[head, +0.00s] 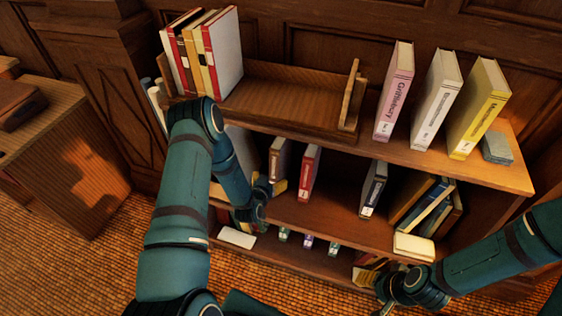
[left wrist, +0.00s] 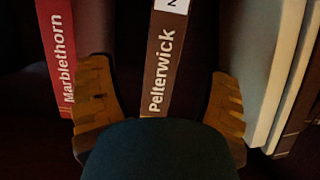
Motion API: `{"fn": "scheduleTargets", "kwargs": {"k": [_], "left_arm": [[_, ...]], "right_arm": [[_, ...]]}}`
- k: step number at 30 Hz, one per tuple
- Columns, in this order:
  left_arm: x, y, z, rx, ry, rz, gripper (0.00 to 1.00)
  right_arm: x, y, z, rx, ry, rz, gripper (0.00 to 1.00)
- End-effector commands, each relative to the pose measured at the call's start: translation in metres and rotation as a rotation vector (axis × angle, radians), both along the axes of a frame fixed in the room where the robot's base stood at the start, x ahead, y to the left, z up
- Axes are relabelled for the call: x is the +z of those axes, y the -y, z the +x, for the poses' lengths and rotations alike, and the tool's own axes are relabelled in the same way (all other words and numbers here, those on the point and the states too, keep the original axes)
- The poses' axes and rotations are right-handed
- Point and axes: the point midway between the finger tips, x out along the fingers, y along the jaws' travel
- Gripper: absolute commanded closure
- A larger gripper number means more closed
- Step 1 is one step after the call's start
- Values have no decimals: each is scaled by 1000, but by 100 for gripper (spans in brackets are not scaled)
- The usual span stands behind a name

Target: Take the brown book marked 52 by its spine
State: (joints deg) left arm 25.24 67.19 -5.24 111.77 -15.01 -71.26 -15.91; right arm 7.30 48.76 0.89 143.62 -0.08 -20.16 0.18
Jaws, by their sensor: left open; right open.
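A brown book (head: 281,160) stands upright on the middle shelf, its lower part hidden by my left gripper (head: 278,187). In the left wrist view, a brown spine reading "Pelterwick" (left wrist: 163,62) lies between the two open yellow-brown fingers, with a gap on each side. Its white label is cut off by the top edge, so I cannot read 52. The left gripper is open and empty in front of the spine. My right gripper (head: 388,303) is open at the lower right, low before the shelves, apart from the brown book.
A red book (head: 309,172), "Marblethorn" in the left wrist view (left wrist: 58,50), stands beside the brown one. Pale volumes (left wrist: 272,75) are on its other side. A dark blue book (head: 374,188) and leaning books (head: 424,205) are further right. The shelf between red and blue is free.

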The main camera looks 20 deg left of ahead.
Motion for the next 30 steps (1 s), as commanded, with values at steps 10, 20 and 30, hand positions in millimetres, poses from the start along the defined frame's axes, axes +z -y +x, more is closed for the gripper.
{"fn": "scheduleTargets", "kwargs": {"k": [10,20,30], "left_arm": [[-14,-4,33,-1,-1,0,22],[-33,-11,71,-2,0,-1,22],[-35,-12,79,-2,-1,-1,22]], "right_arm": [[-8,0,1,-1,4,0,53],[-20,0,4,-2,9,-2,53],[-21,1,4,-3,9,-2,53]]}}
